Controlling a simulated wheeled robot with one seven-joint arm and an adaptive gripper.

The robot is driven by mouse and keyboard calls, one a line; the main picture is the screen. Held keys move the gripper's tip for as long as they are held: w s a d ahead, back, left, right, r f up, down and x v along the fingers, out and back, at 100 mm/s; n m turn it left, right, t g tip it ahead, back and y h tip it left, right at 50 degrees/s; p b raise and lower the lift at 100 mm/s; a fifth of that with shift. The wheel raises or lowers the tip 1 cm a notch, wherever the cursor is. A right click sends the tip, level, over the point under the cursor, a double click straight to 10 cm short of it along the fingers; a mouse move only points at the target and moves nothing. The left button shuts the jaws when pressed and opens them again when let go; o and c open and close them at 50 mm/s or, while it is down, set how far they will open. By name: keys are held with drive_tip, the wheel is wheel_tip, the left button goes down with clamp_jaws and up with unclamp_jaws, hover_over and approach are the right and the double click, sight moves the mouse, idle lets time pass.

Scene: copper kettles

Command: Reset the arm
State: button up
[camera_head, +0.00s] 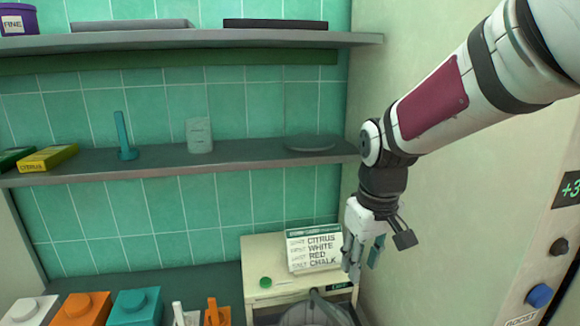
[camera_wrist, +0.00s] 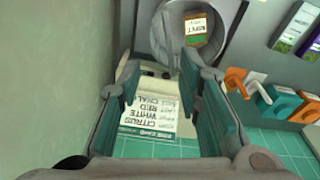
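My gripper (camera_head: 363,262) hangs from the raised arm at the right of the head view, pointing down, beside the right edge of a white card (camera_head: 315,248). In the wrist view my gripper (camera_wrist: 160,75) has its two teal-padded fingers apart, with nothing held between them. The card (camera_wrist: 150,116) shows beyond the gap there, printed with citrus, white, red and chalk. My arm (camera_head: 450,95) reaches in from the upper right.
A cream cabinet (camera_head: 262,245) with a green button (camera_head: 265,282) stands below the shelf (camera_head: 240,162). A grey round vessel (camera_head: 312,312) is at the bottom. A control panel (camera_head: 545,265) is at right.

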drive_tip(key=s+d+r+m+t, duration=0.2)
drive_tip(key=s+r, duration=0.2)
drive_tip(key=s, duration=0.5)
drive_tip(key=s+d+r+m+t, duration=0.2)
drive_tip(key=s+d+r, duration=0.1)
drive_tip(key=s, duration=0.6)
drive_tip(key=shift+s+d+r, duration=0.15)
drive_tip(key=shift+d+r, duration=0.05)
drive_tip(key=shift+r, duration=0.4)
drive_tip(key=shift+a, duration=0.1)
